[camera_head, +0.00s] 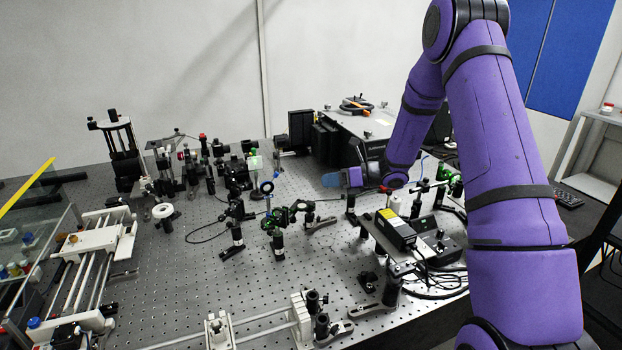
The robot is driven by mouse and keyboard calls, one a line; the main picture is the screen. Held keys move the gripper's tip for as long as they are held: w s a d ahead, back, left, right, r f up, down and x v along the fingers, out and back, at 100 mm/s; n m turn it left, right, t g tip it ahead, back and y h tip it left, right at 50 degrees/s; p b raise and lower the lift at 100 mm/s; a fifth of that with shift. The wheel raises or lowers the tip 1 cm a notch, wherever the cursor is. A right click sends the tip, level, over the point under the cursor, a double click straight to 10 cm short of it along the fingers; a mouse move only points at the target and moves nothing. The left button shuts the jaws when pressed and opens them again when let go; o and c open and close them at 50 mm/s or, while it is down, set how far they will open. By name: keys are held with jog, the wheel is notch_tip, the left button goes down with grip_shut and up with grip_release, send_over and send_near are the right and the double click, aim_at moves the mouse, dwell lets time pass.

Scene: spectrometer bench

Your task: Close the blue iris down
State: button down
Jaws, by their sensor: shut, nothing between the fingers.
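The blue iris (272,187) is a small blue ring standing upright on a post, near the middle of the optical bench (310,258). Its lever is too small to make out. My gripper (328,180) reaches in from the right at the end of my purple arm. Nothing of the iris ring is covered by my arm.
Green-and-black optic mounts (278,218) stand just below the iris. A black-and-yellow box (395,228) with cables lies below my forearm. A rail assembly (95,250) is at the left. Dark instruments (302,128) stand behind. Bare bench shows in the centre foreground.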

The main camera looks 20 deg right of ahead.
jog(key=w+a, duration=0.7)
jog(key=a, duration=0.3)
jog(key=shift+a, duration=0.15)
dwell(0.4)
jog(key=shift+r+h, duration=0.15)
jog(key=shift+h, duration=0.15)
